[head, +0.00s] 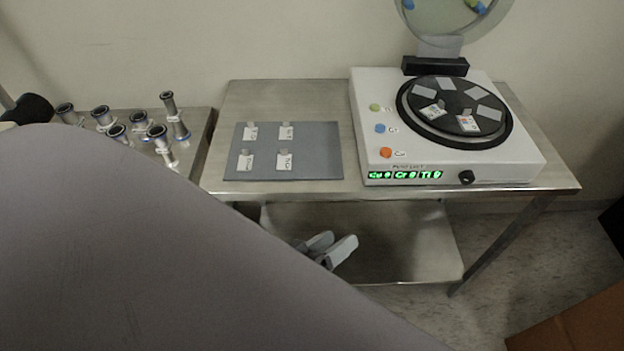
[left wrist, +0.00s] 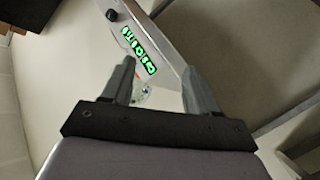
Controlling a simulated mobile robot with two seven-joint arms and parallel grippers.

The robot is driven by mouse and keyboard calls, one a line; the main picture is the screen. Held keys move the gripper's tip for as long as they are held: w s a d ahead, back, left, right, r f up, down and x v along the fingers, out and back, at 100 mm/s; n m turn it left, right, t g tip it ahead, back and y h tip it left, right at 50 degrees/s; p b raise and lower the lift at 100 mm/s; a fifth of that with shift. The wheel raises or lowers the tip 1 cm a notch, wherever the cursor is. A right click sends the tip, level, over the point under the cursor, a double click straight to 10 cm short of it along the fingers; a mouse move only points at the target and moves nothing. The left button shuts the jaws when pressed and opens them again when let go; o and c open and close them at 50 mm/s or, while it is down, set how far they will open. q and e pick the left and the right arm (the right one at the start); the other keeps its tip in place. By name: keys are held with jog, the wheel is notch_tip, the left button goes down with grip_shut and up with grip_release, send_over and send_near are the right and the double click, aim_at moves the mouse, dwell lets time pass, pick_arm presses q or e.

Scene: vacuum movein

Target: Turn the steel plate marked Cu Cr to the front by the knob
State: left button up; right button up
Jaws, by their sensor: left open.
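The black turntable (head: 455,105) on the white machine (head: 430,150) bears several steel plates. Two carry small labels: a front plate (head: 467,120) with a red-marked label and a front-left plate (head: 432,111) with a greenish one. The lettering is too small to read surely. The black knob (head: 466,177) is on the machine's front face, right of the green display; it also shows in the left wrist view (left wrist: 112,15). My left gripper (head: 334,246) is open and empty, in front of the table and apart from the knob. Its two fingers (left wrist: 161,85) frame the machine's front edge. My right gripper is out of view.
A grey mat (head: 310,170) with several small labelled pieces lies left of the machine on the steel table (head: 230,105). Several metal pipe fittings (head: 160,140) stand on a side table. A round mirror (head: 440,12) stands behind. My left arm covers much of the lower left.

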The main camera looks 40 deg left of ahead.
pick_arm(q)
jog(key=shift+s+a+f+m, duration=0.2)
jog(key=shift+s+a+m, duration=0.1)
jog(key=shift+s+a, duration=0.2)
dwell(0.3)
